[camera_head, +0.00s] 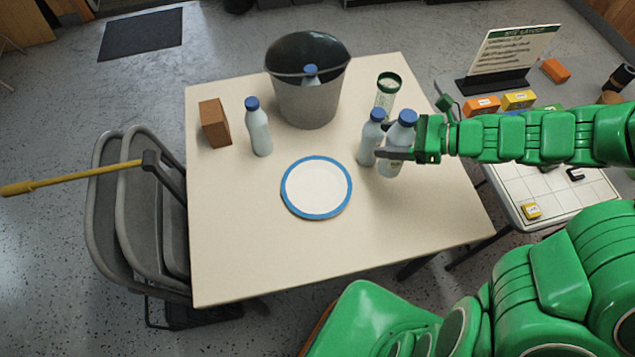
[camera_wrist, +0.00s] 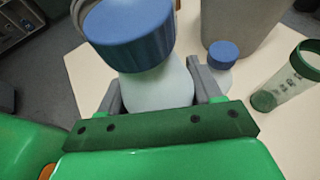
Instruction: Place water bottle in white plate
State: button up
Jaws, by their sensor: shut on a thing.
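The white plate (camera_head: 316,188) with a blue rim lies empty in the middle of the table in the head view. My gripper (camera_head: 382,140) is to the right of the plate, its jaws shut on a pale water bottle (camera_head: 391,167) with a blue cap. This held bottle (camera_wrist: 157,85) stands between the fingers (camera_wrist: 155,95) in the wrist view. Whether its base touches the table I cannot tell. A second blue-capped bottle (camera_head: 369,143) stands close on its left, partly overlapped by a finger. A third bottle (camera_head: 259,134) stands left of the plate's far side.
A grey bucket (camera_head: 306,105) with a blue-capped bottle (camera_head: 311,75) inside stands at the back. A green-lidded clear container (camera_head: 388,92) is behind the held bottle. A brown block (camera_head: 214,123) is at the left. The table's front (camera_head: 300,255) is clear. Folding chairs (camera_head: 125,210) lean at the left edge.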

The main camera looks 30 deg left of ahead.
jog(key=s+a+n+g+h, duration=0.4)
jog(key=s+a+n+g, duration=0.2)
jog(key=s+a, duration=0.6)
notch_tip(320, 180, down, 8)
jog(key=shift+s, duration=0.2)
dwell(0.6)
jog(key=shift+a+f, duration=0.1)
jog(key=shift+f, duration=0.55)
jog(key=o, duration=1.4)
jog(key=shift+o, duration=0.2)
jog(key=shift+r, duration=0.1)
jog(key=v, duration=1.2)
jog(key=shift+r, duration=0.35)
